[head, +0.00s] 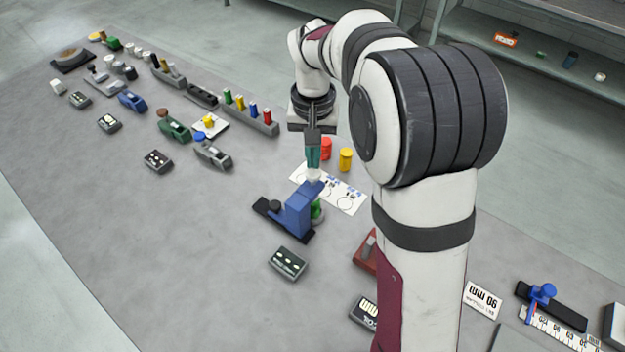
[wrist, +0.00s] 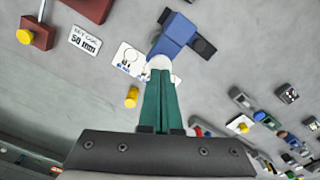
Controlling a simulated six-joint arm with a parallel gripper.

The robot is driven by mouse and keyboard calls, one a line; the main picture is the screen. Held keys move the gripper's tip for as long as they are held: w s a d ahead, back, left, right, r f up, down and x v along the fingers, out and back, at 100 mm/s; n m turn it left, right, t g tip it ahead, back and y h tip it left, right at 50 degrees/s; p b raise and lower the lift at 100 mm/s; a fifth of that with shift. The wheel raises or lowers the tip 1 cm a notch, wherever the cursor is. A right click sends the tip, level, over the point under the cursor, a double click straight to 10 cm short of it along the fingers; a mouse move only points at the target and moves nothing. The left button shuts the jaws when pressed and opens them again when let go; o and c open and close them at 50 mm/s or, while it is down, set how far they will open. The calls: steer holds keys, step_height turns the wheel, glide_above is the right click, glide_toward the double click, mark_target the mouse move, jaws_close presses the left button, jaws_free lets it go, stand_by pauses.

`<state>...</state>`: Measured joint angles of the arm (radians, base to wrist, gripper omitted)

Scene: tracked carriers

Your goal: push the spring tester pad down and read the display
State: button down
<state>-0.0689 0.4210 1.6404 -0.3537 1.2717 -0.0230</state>
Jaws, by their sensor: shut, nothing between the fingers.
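The spring tester is a blue stand (head: 297,212) on a black base, with a white round pad (head: 314,175) at its top. A green part (head: 317,211) shows beside the stand. In the wrist view the blue stand (wrist: 178,32) and the white pad (wrist: 160,61) lie just beyond my fingertips. My gripper (head: 313,164) is shut and empty, pointing down right over the pad. The tips look at or very near its top; I cannot tell whether they touch. A dark box with pale marks (head: 288,262) stands in front of the tester; its marks are too small to read.
A white printed sheet (head: 342,196) lies behind the tester, with a red cylinder (head: 326,149) and a yellow cylinder (head: 345,160) near it. Several small devices stand to the left. A red block (head: 366,252) is at the right. The mat's front left is clear.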

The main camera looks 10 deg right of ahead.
mark_target(313, 172)
stand_by(0.5)
steer(key=shift+f, duration=2.1)
steer(key=shift+r, duration=3.05)
